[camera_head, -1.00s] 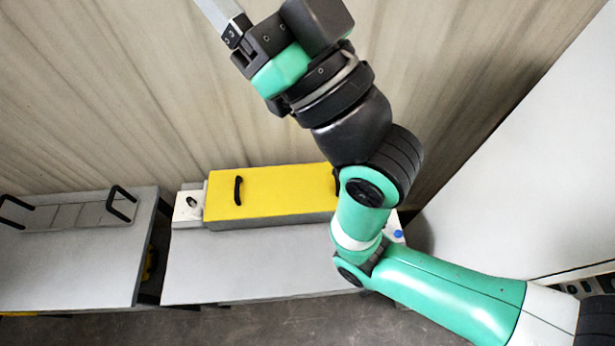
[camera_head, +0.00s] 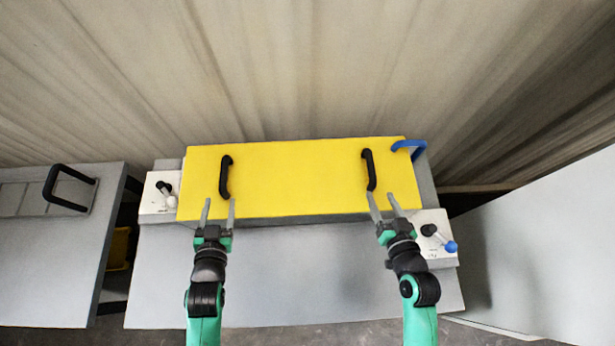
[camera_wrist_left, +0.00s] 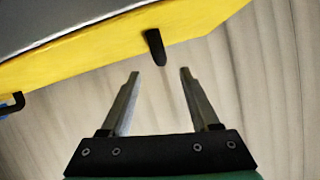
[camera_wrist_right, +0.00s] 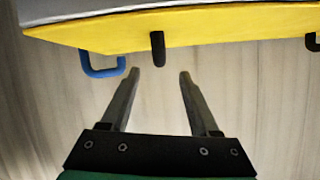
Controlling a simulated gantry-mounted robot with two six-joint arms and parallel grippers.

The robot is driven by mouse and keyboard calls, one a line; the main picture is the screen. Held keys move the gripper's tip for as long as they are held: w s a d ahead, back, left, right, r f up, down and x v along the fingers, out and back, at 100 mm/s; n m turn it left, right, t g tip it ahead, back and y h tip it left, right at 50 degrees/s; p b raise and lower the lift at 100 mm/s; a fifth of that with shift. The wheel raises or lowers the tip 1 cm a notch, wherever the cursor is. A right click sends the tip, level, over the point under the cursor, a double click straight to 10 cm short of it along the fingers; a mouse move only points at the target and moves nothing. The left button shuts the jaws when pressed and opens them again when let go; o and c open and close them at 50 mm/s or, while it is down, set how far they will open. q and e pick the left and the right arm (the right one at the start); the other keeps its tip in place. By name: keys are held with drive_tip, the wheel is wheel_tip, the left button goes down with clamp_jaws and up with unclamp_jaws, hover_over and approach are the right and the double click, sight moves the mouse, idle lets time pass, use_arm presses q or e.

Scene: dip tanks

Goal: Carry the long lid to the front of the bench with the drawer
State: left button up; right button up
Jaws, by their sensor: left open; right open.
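The long yellow lid (camera_head: 295,185) lies on a grey tank at the back of the middle bench (camera_head: 290,275). It has a left black handle (camera_head: 225,177) and a right black handle (camera_head: 369,170) on top. My left gripper (camera_head: 219,204) is open and empty, just in front of the left handle. My right gripper (camera_head: 383,199) is open and empty, just in front of the right handle. In the left wrist view the left handle (camera_wrist_left: 155,47) is beyond the open fingertips. In the right wrist view the right handle (camera_wrist_right: 158,48) is likewise beyond them.
A blue handle (camera_head: 408,147) stands at the lid's back right corner. White lever boxes (camera_head: 158,205) and (camera_head: 440,254) flank the tank. A left bench (camera_head: 50,260) carries a flat grey piece with a black handle (camera_head: 70,184). The middle bench's front is clear.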

sight(224, 174)
use_arm(q)
drive_tip(key=shift+f, duration=0.1)
use_arm(e)
drive_tip(key=shift+d+f, duration=0.15)
use_arm(q)
drive_tip(key=shift+w+r, duration=0.2)
use_arm(e)
drive_tip(key=shift+w+r, duration=0.2)
use_arm(q)
drive_tip(key=shift+w+f, duration=0.1)
use_arm(e)
drive_tip(key=shift+w+f, duration=0.1)
use_arm(q)
drive_tip(key=x, duration=1.1)
drive_tip(key=shift+w, duration=0.25)
use_arm(e)
drive_tip(key=x, duration=1.1)
drive_tip(key=shift+w, duration=0.2)
use_arm(q)
drive_tip(key=shift+c, duration=0.2)
use_arm(e)
drive_tip(key=shift+c, duration=0.2)
use_arm(q)
clamp_jaws()
use_arm(e)
clamp_jaws()
